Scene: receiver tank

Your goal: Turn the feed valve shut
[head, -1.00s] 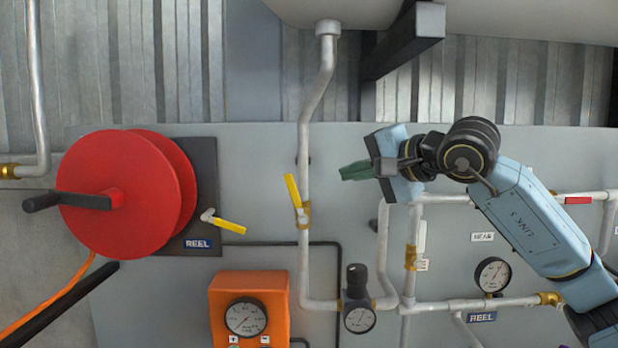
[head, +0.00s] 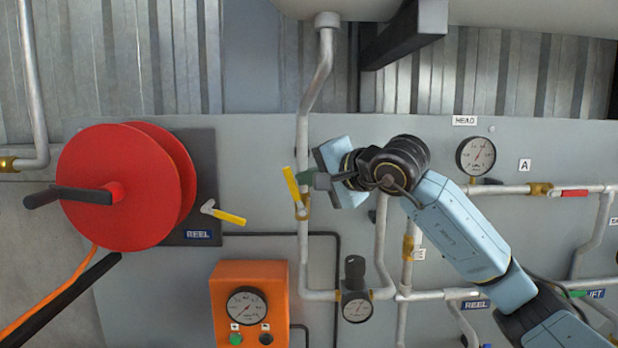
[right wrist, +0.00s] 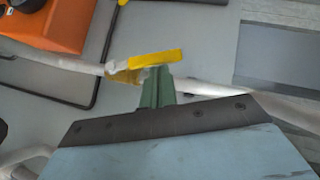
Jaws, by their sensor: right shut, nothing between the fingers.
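A yellow valve lever (head: 292,187) sits on the vertical grey pipe left of my right gripper. It points up, nearly along the pipe, tilted a little left. No label naming it as the feed valve can be read. My right gripper (head: 310,194) is shut and empty, with its green fingers close to the lever's right side. In the right wrist view the fingers (right wrist: 157,85) reach up to the yellow lever (right wrist: 157,60) and overlap its edge; I cannot tell if they touch. The lever's brass body is partly hidden there. My left gripper is not in view.
A red hose reel (head: 115,190) with a black crank and a second yellow lever (head: 228,216) are at left. An orange gauge box (head: 249,300) is below. A regulator (head: 355,285) and pipes lie below my right arm. A dark beam (head: 405,35) juts out above.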

